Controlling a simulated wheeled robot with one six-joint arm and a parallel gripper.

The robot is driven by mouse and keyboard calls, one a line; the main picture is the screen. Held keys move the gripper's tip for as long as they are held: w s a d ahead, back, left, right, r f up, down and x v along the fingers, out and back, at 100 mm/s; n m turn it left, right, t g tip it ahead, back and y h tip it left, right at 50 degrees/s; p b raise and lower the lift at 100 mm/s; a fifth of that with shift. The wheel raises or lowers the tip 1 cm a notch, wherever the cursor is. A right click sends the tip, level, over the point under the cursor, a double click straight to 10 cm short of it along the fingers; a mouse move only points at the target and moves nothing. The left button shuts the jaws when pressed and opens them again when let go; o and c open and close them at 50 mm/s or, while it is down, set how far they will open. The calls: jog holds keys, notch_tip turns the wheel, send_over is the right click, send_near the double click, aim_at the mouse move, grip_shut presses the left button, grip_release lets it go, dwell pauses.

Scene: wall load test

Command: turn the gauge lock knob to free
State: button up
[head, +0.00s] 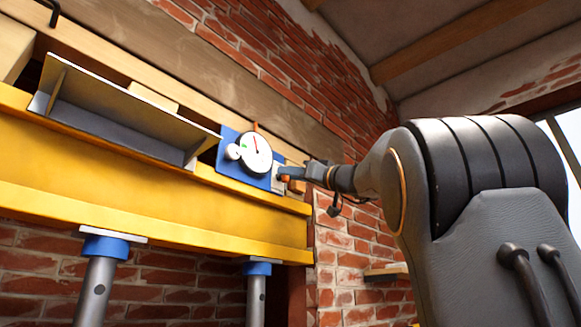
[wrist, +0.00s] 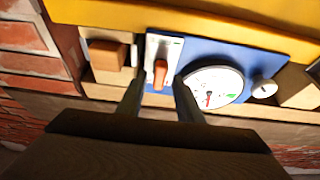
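A blue plate (head: 228,138) on the wall carries a round white gauge (head: 257,152) with a red needle and a small green mark, seen also in the wrist view (wrist: 212,87). A small round white knob (head: 232,152) sits at the gauge's side; it shows in the wrist view too (wrist: 263,88). Beside the gauge, an orange lever-like knob (wrist: 160,73) stands on a pale label plate (wrist: 163,47); its marks are too small to read. My gripper (wrist: 158,90) is open, its fingers on either side of the orange knob, with gaps visible. Head view: my gripper (head: 287,175) covers much of this knob.
A yellow beam (head: 150,190) runs below the gauge, on posts with blue caps (head: 105,246). A grey metal angle (head: 120,110) lies left of the gauge. A wooden block (wrist: 107,53) sits near the orange knob. Brick wall surrounds it.

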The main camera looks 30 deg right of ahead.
jog(key=shift+w+a+r+p, duration=0.15)
jog(key=shift+w+p, duration=0.15)
jog(key=shift+w, duration=0.2)
jog(key=shift+c, duration=0.2)
grip_shut()
